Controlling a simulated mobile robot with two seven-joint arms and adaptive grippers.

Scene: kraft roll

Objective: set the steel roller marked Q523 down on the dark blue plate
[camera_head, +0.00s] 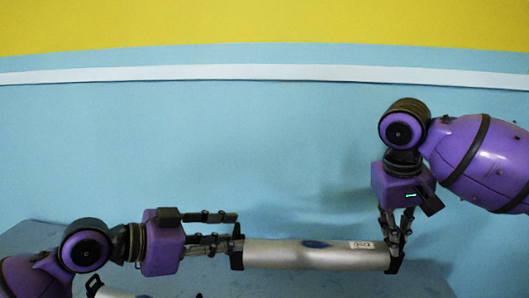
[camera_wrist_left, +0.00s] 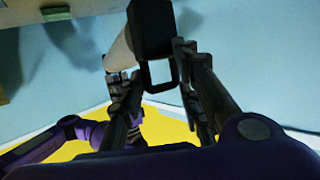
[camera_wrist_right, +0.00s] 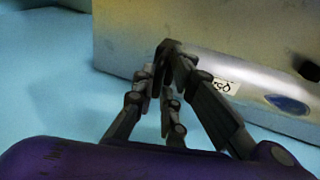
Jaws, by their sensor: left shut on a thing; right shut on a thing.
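A long silver roller (camera_head: 285,254) with black ends lies level across the head view. It bears a blue oval mark and a small white label (camera_head: 361,245) whose print I cannot read. The label also shows in the right wrist view (camera_wrist_right: 224,86). My left gripper (camera_head: 235,236) is shut on the black loop handle (camera_wrist_left: 160,74) at the left end. My right gripper (camera_head: 396,240) comes down from above and is shut on the right end. I cannot make out a dark blue plate; the roller and the frame edge hide much of the surface below.
A grey-blue tabletop (camera_head: 340,288) lies below the roller. A black loop (camera_head: 94,284) and a silver piece, perhaps another roller, show at the bottom left, mostly cut off. A light blue wall (camera_head: 250,130) with a white strip stands behind.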

